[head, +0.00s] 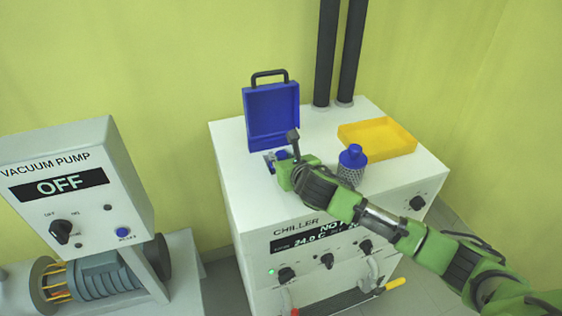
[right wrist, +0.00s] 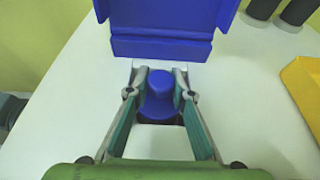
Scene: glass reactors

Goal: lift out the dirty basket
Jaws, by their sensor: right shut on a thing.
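A blue-capped basket top (right wrist: 158,92) sits between the fingers of my right gripper (right wrist: 160,78) in the right wrist view. In the head view, my right gripper (head: 286,160) is shut on this blue cap at the opening in the chiller's white top, in front of the raised blue lid (head: 272,115). The basket's body below the cap is hidden, so I cannot tell its dirt. A second basket, grey mesh with a blue cap (head: 351,168), stands upright on the chiller top to the right. My left gripper is not in view.
A yellow tray (head: 378,138) lies on the chiller top at the right, and looks empty. Two dark pipes (head: 340,50) rise behind it. The chiller (head: 240,195) has knobs on its front. A vacuum pump panel (head: 75,180) reading OFF stands at the left.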

